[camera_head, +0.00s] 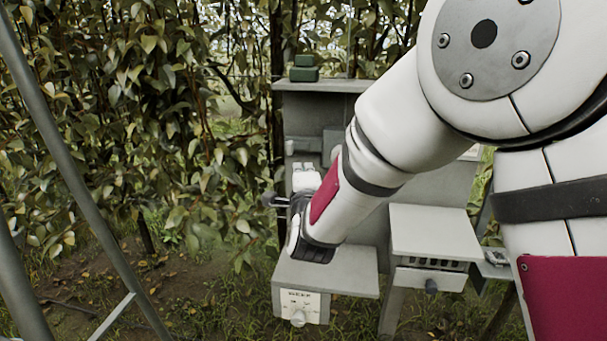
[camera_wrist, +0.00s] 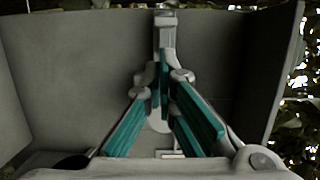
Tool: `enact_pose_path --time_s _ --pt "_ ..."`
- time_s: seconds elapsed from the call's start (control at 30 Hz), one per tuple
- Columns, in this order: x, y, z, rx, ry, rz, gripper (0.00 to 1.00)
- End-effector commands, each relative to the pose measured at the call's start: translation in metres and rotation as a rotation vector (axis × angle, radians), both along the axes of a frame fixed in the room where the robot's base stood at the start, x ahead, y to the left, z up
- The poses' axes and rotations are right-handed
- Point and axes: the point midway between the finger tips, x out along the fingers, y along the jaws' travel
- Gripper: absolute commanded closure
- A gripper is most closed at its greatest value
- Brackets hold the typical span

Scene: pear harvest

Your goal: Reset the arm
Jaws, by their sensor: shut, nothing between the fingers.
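My white arm with red panels crosses the right half of the head view and bends down to the wrist in front of a grey cabinet (camera_head: 305,110). In the wrist view my gripper (camera_wrist: 163,78) shows its grey linkages and teal pads, drawn together at the tips. It is shut and empty. It points towards a grey panel (camera_wrist: 75,75) with side walls. In the head view the fingers are largely hidden by the wrist, so I cannot tell whether they touch the cabinet.
A low grey box (camera_head: 325,273) with a dial stands below the wrist. A grey unit (camera_head: 435,232) with a dark knob stands to its right. Leafy trees (camera_head: 130,110) and a metal frame (camera_head: 75,180) are on the left.

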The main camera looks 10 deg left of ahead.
Motion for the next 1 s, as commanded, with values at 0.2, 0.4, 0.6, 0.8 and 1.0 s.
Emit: enact_pose_path --time_s 0.2,0.4,0.6,0.8,1.0 --pt "0.0 -0.004 0.005 -0.02 0.006 0.003 1.0" --pt "-0.009 -0.041 0.032 -0.21 0.073 0.042 1.0" --pt "-0.048 -0.099 0.056 -0.52 0.176 0.127 1.0" --pt "-0.11 -0.162 0.063 -0.826 0.288 0.232 1.0" --pt "-0.194 -0.226 0.055 -1.108 0.419 0.362 1.0"
